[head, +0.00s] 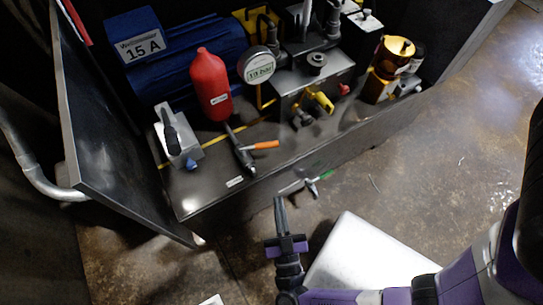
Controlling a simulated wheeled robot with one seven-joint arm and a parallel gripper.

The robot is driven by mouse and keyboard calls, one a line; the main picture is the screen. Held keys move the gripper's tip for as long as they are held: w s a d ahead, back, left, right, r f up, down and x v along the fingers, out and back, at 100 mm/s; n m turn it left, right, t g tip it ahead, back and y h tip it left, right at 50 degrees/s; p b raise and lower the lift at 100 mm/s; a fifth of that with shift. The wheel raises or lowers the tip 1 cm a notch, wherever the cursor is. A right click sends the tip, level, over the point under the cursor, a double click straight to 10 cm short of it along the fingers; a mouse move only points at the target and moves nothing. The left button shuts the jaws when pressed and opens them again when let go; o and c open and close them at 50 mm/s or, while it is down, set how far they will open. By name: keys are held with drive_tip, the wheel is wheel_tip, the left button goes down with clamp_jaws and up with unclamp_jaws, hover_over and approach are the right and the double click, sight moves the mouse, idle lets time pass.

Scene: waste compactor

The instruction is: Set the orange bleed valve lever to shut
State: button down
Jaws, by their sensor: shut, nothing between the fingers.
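The orange bleed valve lever (266,145) sits on a dark valve body (242,153) on top of the grey unit, near its front edge. Its handle points right in the picture, roughly crosswise to the slanting dark pipe of the valve. My gripper (279,203) is in the lower middle of the head view, in front of the unit. It is shut and empty, its fingers pointing up in the picture. It appears apart from the orange lever. The exact gap in depth cannot be told.
A green-handled valve (316,180) is on the unit's front, close to my gripper. An open door (105,120) is at left. Floor at right is clear.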

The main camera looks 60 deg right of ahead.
drive_tip(key=x, duration=1.4)
drive_tip(key=shift+d+r+n+t+y+p, duration=0.15)
drive_tip(key=shift+d+n+t+y+p, duration=0.2)
drive_tip(key=shift+d+n+t, duration=0.2)
drive_tip(key=n+t+y, duration=0.1)
drive_tip(key=d+n+t+y, duration=0.1)
drive_tip(key=y, duration=0.1)
drive_tip(key=shift+w+d, duration=0.1)
drive_tip(key=shift+w, duration=0.3)
drive_tip(key=shift+w+d+t+y, duration=0.25)
drive_tip(key=shift+w+d+y, duration=0.1)
drive_tip(key=shift+w+d, duration=0.1)
drive_tip(key=v, duration=0.8)
